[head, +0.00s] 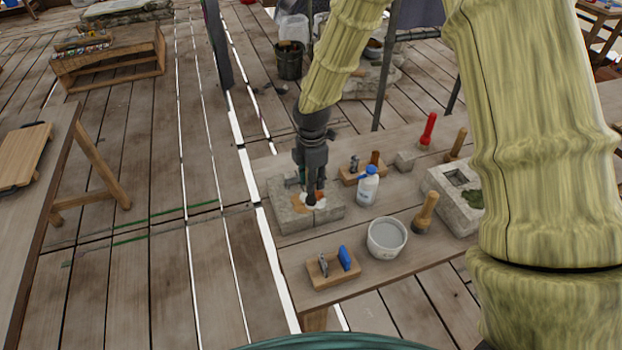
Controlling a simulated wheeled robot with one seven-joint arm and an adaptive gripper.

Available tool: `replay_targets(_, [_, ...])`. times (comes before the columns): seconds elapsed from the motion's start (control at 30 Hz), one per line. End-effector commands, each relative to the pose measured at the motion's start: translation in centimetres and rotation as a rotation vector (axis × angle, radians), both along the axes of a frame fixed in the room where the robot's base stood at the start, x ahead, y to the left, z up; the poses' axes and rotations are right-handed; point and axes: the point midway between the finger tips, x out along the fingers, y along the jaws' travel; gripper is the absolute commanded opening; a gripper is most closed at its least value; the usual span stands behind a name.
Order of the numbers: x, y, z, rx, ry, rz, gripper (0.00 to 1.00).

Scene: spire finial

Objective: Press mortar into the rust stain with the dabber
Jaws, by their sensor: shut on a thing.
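My gripper (312,182) points down over the left stone block (288,220). It is shut on a dark, slim tool, probably the dabber; the fingers hide most of it. Its lower end is at a whitish patch (305,205) with rusty brown edges, on top of the block. The rust stain is mostly covered there. I cannot tell whether the tool's tip touches the patch. A white bucket (386,238) with grey contents, which may be the mortar, stands to the right.
A white bottle with a blue cap (368,186) stands close right of my gripper. A wooden-handled tool (425,212), a red-handled tool (428,130) and a hollowed stone block (455,195) are farther right. A wooden holder (333,270) with a blue item sits in front.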

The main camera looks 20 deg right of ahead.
Motion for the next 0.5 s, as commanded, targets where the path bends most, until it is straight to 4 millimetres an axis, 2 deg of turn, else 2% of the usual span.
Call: replay_targets(0.5, [0.05,-0.99,0.07,0.001,0.000,-0.001,0.00])
